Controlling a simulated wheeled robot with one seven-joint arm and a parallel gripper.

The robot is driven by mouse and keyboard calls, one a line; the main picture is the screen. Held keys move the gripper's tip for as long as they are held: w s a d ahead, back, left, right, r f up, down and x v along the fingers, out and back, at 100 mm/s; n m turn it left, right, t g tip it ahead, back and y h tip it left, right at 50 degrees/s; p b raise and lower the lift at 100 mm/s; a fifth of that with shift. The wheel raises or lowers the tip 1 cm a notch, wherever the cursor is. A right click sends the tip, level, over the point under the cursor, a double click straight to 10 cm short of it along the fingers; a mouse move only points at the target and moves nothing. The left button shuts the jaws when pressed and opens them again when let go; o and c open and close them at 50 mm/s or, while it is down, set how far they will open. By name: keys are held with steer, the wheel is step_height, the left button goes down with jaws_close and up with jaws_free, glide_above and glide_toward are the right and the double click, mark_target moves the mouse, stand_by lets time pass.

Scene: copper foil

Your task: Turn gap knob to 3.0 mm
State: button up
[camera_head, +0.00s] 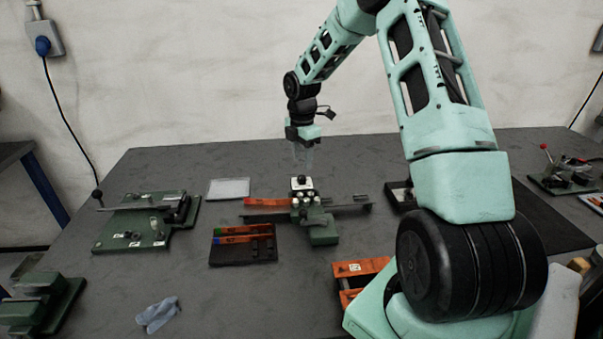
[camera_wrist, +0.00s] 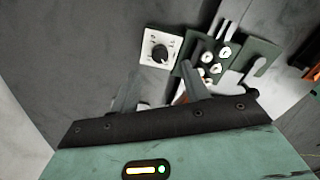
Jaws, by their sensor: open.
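The gap knob (camera_wrist: 160,53) is a round black knob on a square white dial plate (camera_wrist: 148,44) with marks around it. The marks are too small to read, so I cannot tell its setting. In the head view the knob (camera_head: 301,180) sits at the back of a green fixture (camera_head: 322,231) near the table's middle. My gripper (camera_head: 303,160) is open and empty, pointing down above and behind the knob, apart from it. In the wrist view its two fingers (camera_wrist: 156,82) show below the dial, one at left and one at right.
White-topped rollers (camera_wrist: 208,60) stand beside the dial. An orange strip (camera_head: 268,202) lies left of the fixture. A dark tray (camera_head: 243,252), a pale sheet (camera_head: 228,188), a green machine (camera_head: 140,222) and a cloth (camera_head: 157,314) are on the table (camera_head: 200,285).

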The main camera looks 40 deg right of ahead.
mark_target(302, 177)
step_height(302, 177, down, 6)
steer(key=shift+f, duration=0.2)
steer(key=c, duration=1)
